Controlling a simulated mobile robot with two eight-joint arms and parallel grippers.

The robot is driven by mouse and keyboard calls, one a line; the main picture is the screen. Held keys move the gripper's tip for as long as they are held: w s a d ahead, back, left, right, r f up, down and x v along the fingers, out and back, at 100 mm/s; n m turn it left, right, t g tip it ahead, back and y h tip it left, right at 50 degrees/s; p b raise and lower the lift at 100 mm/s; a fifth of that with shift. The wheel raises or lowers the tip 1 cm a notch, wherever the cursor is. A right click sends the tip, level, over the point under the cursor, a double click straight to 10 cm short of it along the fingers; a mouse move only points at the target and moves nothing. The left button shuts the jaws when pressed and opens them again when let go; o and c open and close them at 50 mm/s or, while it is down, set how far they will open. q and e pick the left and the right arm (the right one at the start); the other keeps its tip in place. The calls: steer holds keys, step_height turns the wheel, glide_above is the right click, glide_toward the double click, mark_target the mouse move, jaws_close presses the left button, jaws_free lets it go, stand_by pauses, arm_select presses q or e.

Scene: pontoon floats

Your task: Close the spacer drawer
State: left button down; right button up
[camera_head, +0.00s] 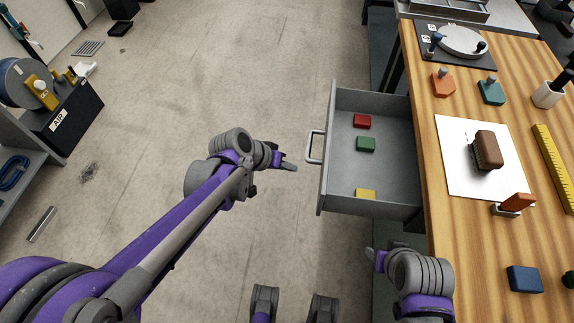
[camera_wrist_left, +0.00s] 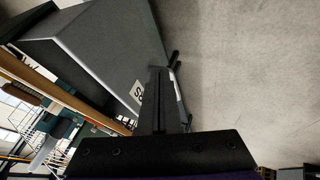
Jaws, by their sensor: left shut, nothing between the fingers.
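The grey spacer drawer (camera_head: 373,202) stands pulled out from the wooden workbench in the head view. Its handle (camera_head: 315,147) is on the front panel facing left. Inside lie a red block (camera_head: 362,121), a green block (camera_head: 366,144) and a yellow block (camera_head: 365,194). My left gripper (camera_head: 292,167) is shut and empty, just left of the drawer front and apart from the handle. The left wrist view shows the drawer's outside (camera_wrist_left: 100,45) with part of a label. My right gripper (camera_head: 371,256) is near the bench front, below the drawer; its finger state is unclear.
The workbench (camera_head: 455,235) on the right carries a brown block (camera_head: 487,150) on a white sheet, an orange-handled tool (camera_head: 514,204) and a blue block (camera_head: 524,279). Open floor lies left of the drawer. A black AIR unit (camera_head: 65,117) stands at far left.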

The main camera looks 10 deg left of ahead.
arm_select(q)
steer(key=w+d+f+b, duration=0.1)
steer(key=w+d+f, duration=0.1)
steer(key=d+f, duration=0.2)
steer(key=shift+d+f, duration=0.2)
steer(key=shift+d, duration=1.15)
steer(key=d, duration=2.4)
steer(key=shift+d, duration=0.3)
steer(key=shift+d+r, duration=0.1)
steer(key=shift+d, duration=0.15)
steer(key=shift+d, duration=0.1)
